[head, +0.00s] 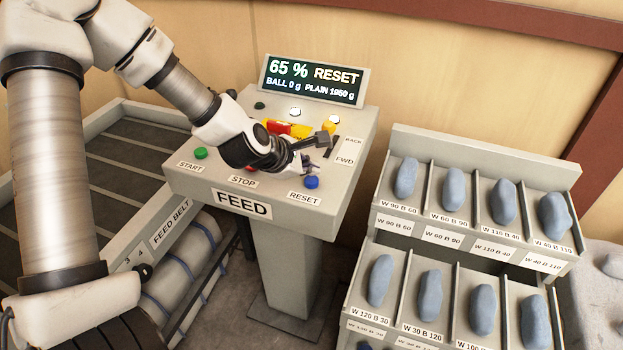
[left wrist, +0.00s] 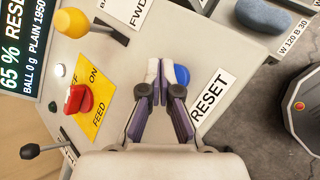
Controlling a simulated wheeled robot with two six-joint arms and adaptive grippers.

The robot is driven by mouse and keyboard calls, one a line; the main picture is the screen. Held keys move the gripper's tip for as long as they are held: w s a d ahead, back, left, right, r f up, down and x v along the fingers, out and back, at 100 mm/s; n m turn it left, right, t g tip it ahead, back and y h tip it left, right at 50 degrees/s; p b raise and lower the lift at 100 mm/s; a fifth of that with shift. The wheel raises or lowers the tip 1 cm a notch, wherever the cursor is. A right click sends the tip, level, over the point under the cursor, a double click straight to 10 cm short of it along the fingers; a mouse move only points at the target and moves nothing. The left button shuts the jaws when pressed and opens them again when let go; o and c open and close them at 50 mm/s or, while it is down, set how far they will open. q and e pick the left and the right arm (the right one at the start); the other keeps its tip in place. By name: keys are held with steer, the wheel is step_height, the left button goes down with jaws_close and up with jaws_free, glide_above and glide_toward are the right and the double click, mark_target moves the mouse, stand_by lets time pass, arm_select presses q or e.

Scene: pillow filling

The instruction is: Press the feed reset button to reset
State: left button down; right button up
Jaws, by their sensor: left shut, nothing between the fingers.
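The blue reset button (head: 312,182) sits on the sloping top of the grey feed console (head: 228,184), above its RESET label (head: 304,197). My left gripper (head: 306,167) is shut and empty, just above and behind the button in the head view. In the left wrist view the closed fingertips (left wrist: 159,74) lie right beside the blue button (left wrist: 182,75), partly covering its edge. I cannot tell whether they touch it. My right gripper is not in view.
A green start button (head: 200,153) and the mostly hidden stop button share the panel. A red switch on a yellow plate (left wrist: 97,82) and a yellow-knobbed lever (left wrist: 74,22) stand near the gripper. A rack of labelled bins (head: 480,152) stands right; a feed belt (head: 120,150) lies left.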

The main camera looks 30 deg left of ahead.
mark_target(310, 181)
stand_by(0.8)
arm_select(q)
steer(key=shift+f+b, duration=0.45)
steer(key=shift+b, duration=0.1)
steer(key=shift+f+b, duration=0.5)
steer(key=shift+b, duration=0.1)
stand_by(0.4)
steer(key=shift+r, duration=0.1)
steer(key=shift+r+p, duration=0.8)
steer(key=shift+r, duration=0.05)
steer(key=shift+r, duration=0.1)
step_height(310, 181, up, 5)
steer(key=p, duration=0.4)
